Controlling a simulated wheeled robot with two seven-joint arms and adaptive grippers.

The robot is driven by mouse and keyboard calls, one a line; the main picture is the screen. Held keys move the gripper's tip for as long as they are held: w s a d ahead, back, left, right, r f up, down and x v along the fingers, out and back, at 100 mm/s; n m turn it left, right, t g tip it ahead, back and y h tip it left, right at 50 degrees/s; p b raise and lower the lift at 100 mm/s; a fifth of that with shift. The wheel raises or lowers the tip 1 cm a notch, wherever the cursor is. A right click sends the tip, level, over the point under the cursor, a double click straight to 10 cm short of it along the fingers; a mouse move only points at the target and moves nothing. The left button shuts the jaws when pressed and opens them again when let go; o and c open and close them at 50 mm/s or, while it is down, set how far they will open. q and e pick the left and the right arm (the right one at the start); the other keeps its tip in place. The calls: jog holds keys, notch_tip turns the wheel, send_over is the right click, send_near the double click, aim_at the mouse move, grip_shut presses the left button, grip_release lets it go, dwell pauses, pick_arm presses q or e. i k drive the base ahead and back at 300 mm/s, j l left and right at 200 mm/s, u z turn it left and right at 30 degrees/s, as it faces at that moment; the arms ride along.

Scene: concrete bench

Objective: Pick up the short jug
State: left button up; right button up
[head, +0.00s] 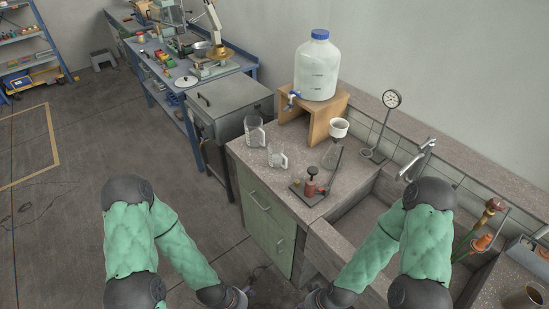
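The short jug (277,157) is a small clear jug with a handle. It stands upright on the speckled bench top (240,155) near its front left part. A taller clear jug (254,131) stands just behind it and to the left, apart from it. My two arms reach in from the lower left and lower right, and their wrists are at the bottom edge, well below the jugs. My grippers are cut off by the bottom edge, so their fingers do not show. Nothing touches the short jug.
A large bottle (317,68) sits on a wooden stand (325,122) behind. A sink (345,212) lies to the right; a grey cabinet (225,105) to the left.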

aim_at(276, 150)
jog(key=j+z, duration=0.1)
jog(key=z, duration=0.35)
jog(key=i+j+z, duration=0.2)
jog(key=j, duration=0.25)
jog(key=i+j+z, duration=0.15)
jog(key=j, duration=0.3)
jog(key=i+j+z, duration=0.2)
jog(key=j, duration=0.25)
jog(key=j+z, duration=0.2)
jog(key=j, duration=0.3)
